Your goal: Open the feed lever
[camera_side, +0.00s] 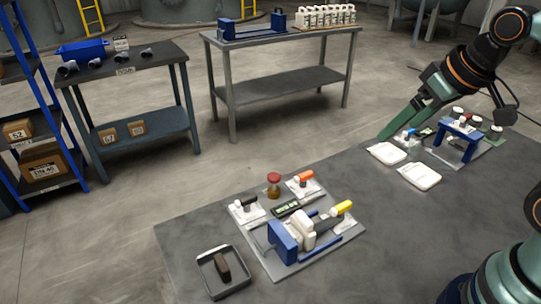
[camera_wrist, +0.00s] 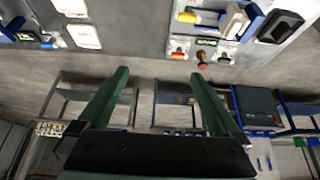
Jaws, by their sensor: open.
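A filter press (camera_side: 285,241) with a blue end plate and white plates stands on the near table. Handles with coloured ends sit around it: orange (camera_side: 304,176), yellow (camera_side: 343,206) and a dark one (camera_side: 243,203). I cannot read which is the feed lever. In the wrist view the orange handle (camera_wrist: 178,56) and yellow handle (camera_wrist: 187,17) show at the top, beyond the fingers. My gripper (camera_side: 390,134) has green fingers and hangs well to the right of the press, near the white trays. In the wrist view my gripper (camera_wrist: 160,75) is open and empty.
A dark tray (camera_side: 205,280) with a brown block is at front left. Two white trays (camera_side: 420,176) and a second blue-framed station (camera_side: 461,137) are at right. Bare table lies between.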

